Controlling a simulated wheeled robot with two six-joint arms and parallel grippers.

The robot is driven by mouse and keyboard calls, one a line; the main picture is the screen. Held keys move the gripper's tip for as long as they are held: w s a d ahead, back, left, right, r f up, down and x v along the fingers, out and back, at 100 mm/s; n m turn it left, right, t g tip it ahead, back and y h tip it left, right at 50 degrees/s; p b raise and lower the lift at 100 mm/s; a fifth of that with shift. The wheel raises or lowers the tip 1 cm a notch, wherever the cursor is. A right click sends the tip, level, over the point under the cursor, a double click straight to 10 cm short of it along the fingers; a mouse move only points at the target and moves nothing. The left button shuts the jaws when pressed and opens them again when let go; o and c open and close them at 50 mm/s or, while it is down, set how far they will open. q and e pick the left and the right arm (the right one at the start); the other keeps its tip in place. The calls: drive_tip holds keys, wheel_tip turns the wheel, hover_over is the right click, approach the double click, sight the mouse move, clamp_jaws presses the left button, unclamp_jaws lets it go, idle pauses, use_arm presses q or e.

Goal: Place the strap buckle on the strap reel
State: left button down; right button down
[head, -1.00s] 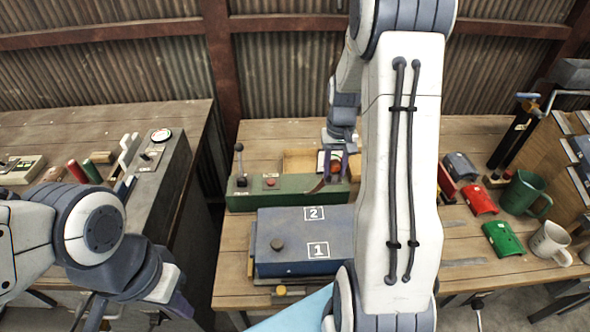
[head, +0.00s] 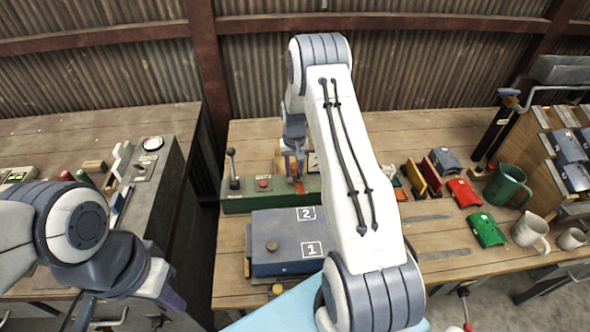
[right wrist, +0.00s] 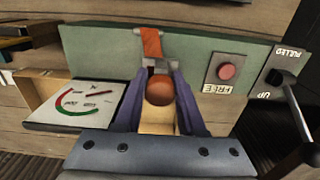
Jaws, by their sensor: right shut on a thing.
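My right gripper (right wrist: 160,108) is shut on a strap buckle, whose round red-brown knob (right wrist: 160,91) shows between the purple fingers. A grey metal piece (right wrist: 157,66) joins it to an orange strap (right wrist: 152,43), which lies over the green housing (right wrist: 100,52). In the head view my right gripper (head: 294,160) is at the right part of that long green housing (head: 240,202), with an orange-red bit (head: 299,186) below it. I cannot tell which part is the reel. My left gripper (head: 172,298) is at the lower left, its fingertips not clear.
The housing carries a red button (right wrist: 226,71) marked FREE and a lever (head: 232,165). A dial plate (right wrist: 85,105) lies beside my fingers. A blue box (head: 285,243) numbered 1 and 2 stands in front. Covers and mugs (head: 530,232) stand at right.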

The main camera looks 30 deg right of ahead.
drive_tip(key=shift+f, duration=0.65)
drive_tip(key=shift+f, duration=0.1)
drive_tip(key=shift+f, duration=0.15)
drive_tip(key=c, duration=0.5)
unclamp_jaws()
